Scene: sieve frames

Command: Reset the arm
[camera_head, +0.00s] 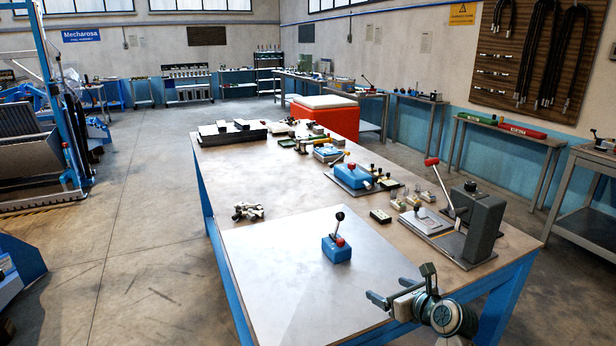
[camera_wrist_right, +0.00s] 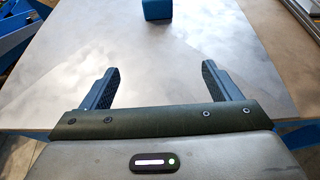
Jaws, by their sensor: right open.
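My right gripper (camera_head: 402,283) is at the front right edge of the workbench, over the pale sheet on its top. In the right wrist view my right gripper (camera_wrist_right: 161,88) has its two fingers wide apart with nothing between them. A blue block with a black-knobbed lever and a red part (camera_head: 337,248) stands upright on the pale sheet, apart from the gripper and to its left. Its blue base also shows at the top of the right wrist view (camera_wrist_right: 157,9). My left gripper is not in view.
A grey lever press with a red handle (camera_head: 485,226) stands on the bench's right side. Small parts and a blue lever device (camera_head: 352,176) lie farther back. A small metal part (camera_head: 248,211) lies at the left edge. The pale sheet (camera_head: 283,281) is mostly clear.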

